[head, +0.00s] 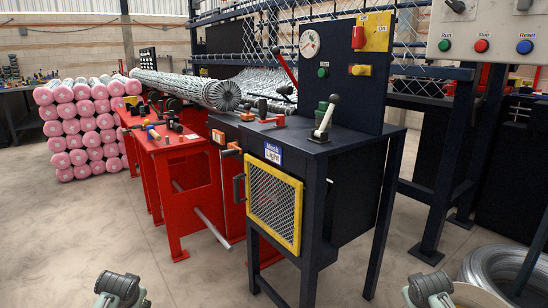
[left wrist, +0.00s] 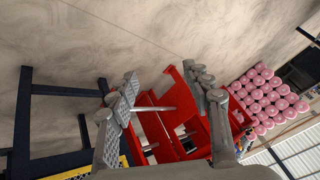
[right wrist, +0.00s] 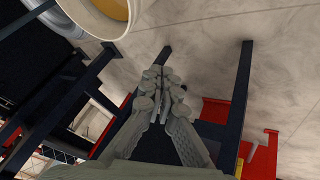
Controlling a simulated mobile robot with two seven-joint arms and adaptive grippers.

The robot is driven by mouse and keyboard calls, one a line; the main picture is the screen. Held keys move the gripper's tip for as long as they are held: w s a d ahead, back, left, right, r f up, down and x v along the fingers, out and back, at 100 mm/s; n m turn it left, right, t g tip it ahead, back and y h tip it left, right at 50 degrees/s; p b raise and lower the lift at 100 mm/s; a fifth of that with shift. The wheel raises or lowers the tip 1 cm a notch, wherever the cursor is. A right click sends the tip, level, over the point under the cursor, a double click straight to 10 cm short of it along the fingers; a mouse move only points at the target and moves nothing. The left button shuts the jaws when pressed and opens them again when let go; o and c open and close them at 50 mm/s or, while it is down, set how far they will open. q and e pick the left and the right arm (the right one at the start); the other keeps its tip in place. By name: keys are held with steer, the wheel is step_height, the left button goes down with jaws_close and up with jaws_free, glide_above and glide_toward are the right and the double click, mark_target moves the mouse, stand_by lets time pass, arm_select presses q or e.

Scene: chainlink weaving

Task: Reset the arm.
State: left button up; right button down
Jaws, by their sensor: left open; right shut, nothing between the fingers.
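My left gripper (left wrist: 164,84) shows in the left wrist view with its two grey fingers spread wide apart. Nothing is between the fingers; the red machine frame (left wrist: 158,120) and the floor show beyond the gap. My right gripper (right wrist: 162,78) shows in the right wrist view with its fingers closed together and empty, above the dark legs of a stand and the floor. In the head view only short grey parts of my two arms show at the bottom edge, left and right of the dark control stand (head: 352,150). Neither gripper's fingers show there.
The control stand carries levers, a gauge and a yellow mesh door (head: 275,208). A red bench (head: 185,170) with a wire mesh roll (head: 185,88) stands left of it. Pink-ended rolls (head: 85,125) are stacked behind. A wire coil (head: 500,275) lies at right. The front-left floor is clear.

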arm_select(q)
steer(key=s+d+f+g, duration=0.1)
steer(key=s+d+f, duration=0.2)
steer(key=s, duration=0.7)
steer(key=s+d+f+g+h, duration=0.1)
steer(key=s+d+f, duration=0.2)
steer(key=s, duration=0.8)
steer(key=s+d+f+g+h, duration=0.1)
steer(key=s+d+f, duration=0.3)
steer(key=s, duration=0.6)
step_height(320, 180, down, 2)
steer(key=shift+s+f+m, duration=0.15)
steer(key=shift+s+m, duration=0.15)
steer(key=shift+s, duration=0.1)
arm_select(e)
steer(key=s+a+f+g, duration=0.1)
steer(key=s+a+f, duration=0.2)
steer(key=s, duration=0.7)
steer(key=s+a+f+g+y, duration=0.1)
steer(key=s+a+f, duration=0.2)
steer(key=s, duration=0.8)
steer(key=s+a+f+g+y, duration=0.1)
steer(key=s+a+f, duration=0.3)
steer(key=s, duration=0.6)
step_height(320, 180, down, 2)
steer(key=shift+s+f+n, duration=0.15)
steer(key=shift+s+n, duration=0.25)
